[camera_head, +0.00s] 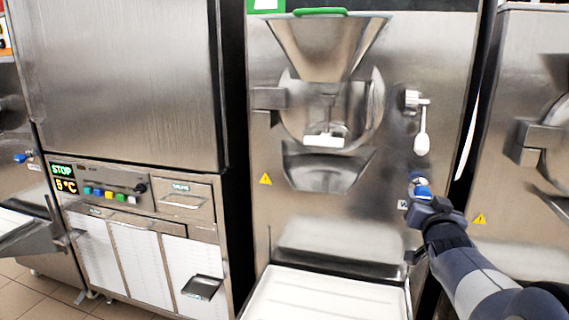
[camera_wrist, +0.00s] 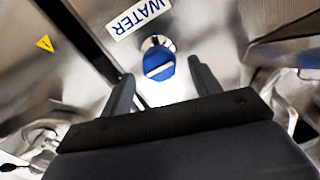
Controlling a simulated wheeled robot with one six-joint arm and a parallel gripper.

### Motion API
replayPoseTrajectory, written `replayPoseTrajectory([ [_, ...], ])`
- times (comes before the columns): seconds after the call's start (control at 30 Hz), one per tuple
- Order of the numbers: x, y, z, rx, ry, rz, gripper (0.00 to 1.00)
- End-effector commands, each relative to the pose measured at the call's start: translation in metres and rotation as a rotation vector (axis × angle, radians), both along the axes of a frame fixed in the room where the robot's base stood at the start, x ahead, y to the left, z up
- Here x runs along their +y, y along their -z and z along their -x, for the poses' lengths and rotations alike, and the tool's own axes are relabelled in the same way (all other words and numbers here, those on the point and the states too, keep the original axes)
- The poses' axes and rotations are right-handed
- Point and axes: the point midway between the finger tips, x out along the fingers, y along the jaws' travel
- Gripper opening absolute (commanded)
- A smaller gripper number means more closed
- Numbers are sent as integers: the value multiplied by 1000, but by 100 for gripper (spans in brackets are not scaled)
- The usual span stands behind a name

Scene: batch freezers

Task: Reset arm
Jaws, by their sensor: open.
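My gripper (camera_head: 416,200) is at the right side of the middle freezer's front, close to a blue water knob (camera_head: 422,190). I cannot tell whether a finger touches the knob. My arm reaches in from the lower right of the head view.
The middle freezer has a steel hopper (camera_head: 328,45), a white-handled lever (camera_head: 421,140) above my gripper, and a white tray (camera_head: 325,295) below. A cabinet with coloured buttons (camera_head: 110,193) stands left. Another freezer (camera_head: 530,120) stands close on the right.

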Motion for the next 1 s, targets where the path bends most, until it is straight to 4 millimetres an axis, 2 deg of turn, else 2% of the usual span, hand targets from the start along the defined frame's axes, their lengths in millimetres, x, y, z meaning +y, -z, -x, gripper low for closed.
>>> replayPoseTrajectory([
  [0.1, 4, -1, 18, -1, 1, -1, 59],
  [0.3, 8, -1, 35, -1, 1, -2, 59],
  [0.8, 9, 1, 39, 1, 1, -4, 59],
  [1.0, 14, 8, 44, 32, -1, -10, 59],
])
